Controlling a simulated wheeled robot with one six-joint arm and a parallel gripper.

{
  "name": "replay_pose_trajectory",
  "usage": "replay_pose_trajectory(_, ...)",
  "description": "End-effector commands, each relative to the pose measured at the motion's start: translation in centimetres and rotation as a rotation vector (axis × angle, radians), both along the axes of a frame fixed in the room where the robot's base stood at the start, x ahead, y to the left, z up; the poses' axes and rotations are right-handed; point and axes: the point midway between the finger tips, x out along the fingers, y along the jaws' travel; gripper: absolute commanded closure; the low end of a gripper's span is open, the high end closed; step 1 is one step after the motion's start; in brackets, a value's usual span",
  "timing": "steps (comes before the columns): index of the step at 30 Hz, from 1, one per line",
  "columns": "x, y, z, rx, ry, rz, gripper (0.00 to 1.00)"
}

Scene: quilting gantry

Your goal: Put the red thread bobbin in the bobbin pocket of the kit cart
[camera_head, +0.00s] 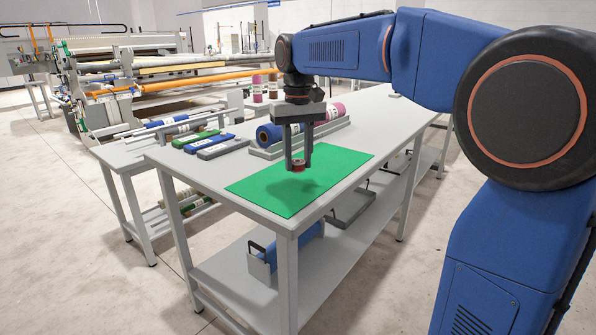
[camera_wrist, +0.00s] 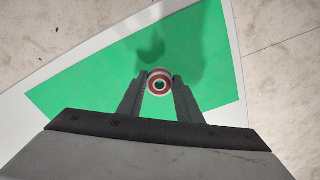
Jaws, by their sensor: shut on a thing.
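My gripper (camera_head: 298,165) is shut on the red thread bobbin (camera_head: 298,167). It holds the bobbin above the green mat (camera_head: 262,193), near the front part of the table (camera_head: 366,166). In the wrist view the bobbin (camera_wrist: 159,83) sits between the two fingertips (camera_wrist: 160,84), its round end with a dark centre and a red ring facing the camera. The green mat (camera_wrist: 100,85) lies below it, with a shadow on it. I cannot make out the kit cart or its bobbin pocket in either view.
Behind the mat a grey rack (camera_head: 265,152) holds a blue roll (camera_head: 270,135) and a pink roll (camera_head: 335,111). Flat green (camera_head: 196,138) and blue (camera_head: 209,143) cases lie to the left. A lower shelf (camera_head: 255,299) carries a blue roll.

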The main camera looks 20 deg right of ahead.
Motion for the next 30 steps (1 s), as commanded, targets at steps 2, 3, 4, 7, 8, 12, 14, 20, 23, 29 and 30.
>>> replay_pose_trajectory(2, 0.0, 0.0, -0.8, 0.0, 0.001, 0.0, 0.89)
replay_pose_trajectory(3, -0.1, 0.0, -1.4, 0.0, 0.002, 0.0, 0.89)
replay_pose_trajectory(4, -0.1, 0.0, -1.8, 0.0, 0.002, 0.0, 0.89)
replay_pose_trajectory(7, -0.1, 0.0, -3.2, 0.0, 0.002, 0.0, 0.89)
replay_pose_trajectory(8, 0.0, 0.0, -3.4, 0.0, 0.002, 0.0, 0.89)
replay_pose_trajectory(12, 0.0, 0.0, -3.8, 0.0, -0.001, 0.0, 0.89)
replay_pose_trajectory(14, 0.0, 0.0, -3.8, 0.0, -0.001, 0.0, 0.89)
replay_pose_trajectory(20, 0.0, 0.0, -4.0, 0.0, 0.0, 0.0, 0.89)
replay_pose_trajectory(23, 0.0, 0.0, -4.0, 0.0, 0.0, 0.0, 0.5)
replay_pose_trajectory(29, 0.0, 0.0, -4.0, 0.0, 0.0, 0.0, 0.5)
replay_pose_trajectory(30, 0.0, 0.0, -4.0, 0.0, 0.0, 0.0, 0.5)
